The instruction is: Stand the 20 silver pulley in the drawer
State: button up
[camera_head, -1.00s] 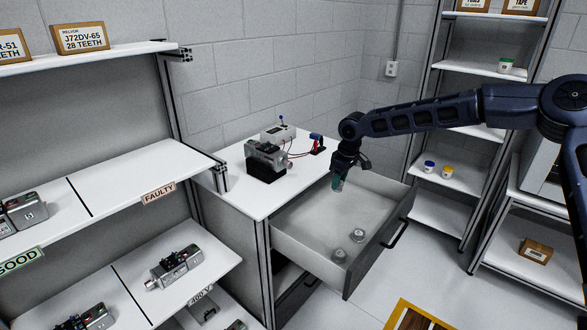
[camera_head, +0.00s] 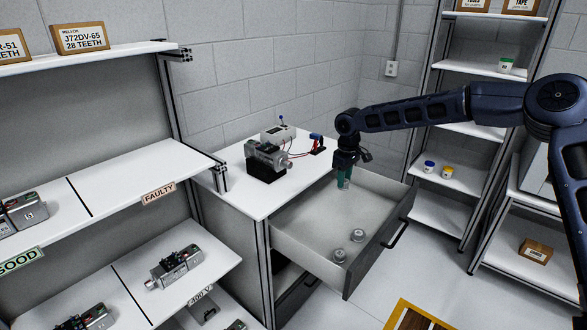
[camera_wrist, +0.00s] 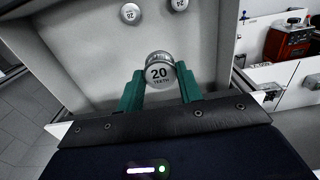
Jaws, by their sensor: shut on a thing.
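My gripper (camera_wrist: 160,92) is shut on a silver pulley (camera_wrist: 160,70) marked "20 TEETH", held between the green fingers in the wrist view. In the head view my gripper (camera_head: 344,180) points down over the far part of the open drawer (camera_head: 300,220); the held pulley is too small to make out there. I cannot tell whether the pulley touches the drawer floor. Two other silver pulleys (camera_head: 357,235) (camera_head: 340,255) stand in the drawer near its front corner. They also show at the top of the wrist view (camera_wrist: 131,13) (camera_wrist: 179,4), one with a 20 on its face.
A servo on a black stand (camera_head: 266,165) and a wired grey box (camera_head: 278,133) are on the white worktop left of the drawer. The drawer front with its black handle (camera_head: 397,232) faces right. The drawer's middle floor is bare.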

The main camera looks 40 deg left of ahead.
jog(key=w+d, duration=0.4)
jog(key=w, duration=0.7)
jog(key=w+d, duration=0.4)
jog(key=w, duration=0.7)
jog(key=shift+w, duration=0.4)
dwell(1.3)
dwell(0.5)
jog(key=shift+f, duration=12.25)
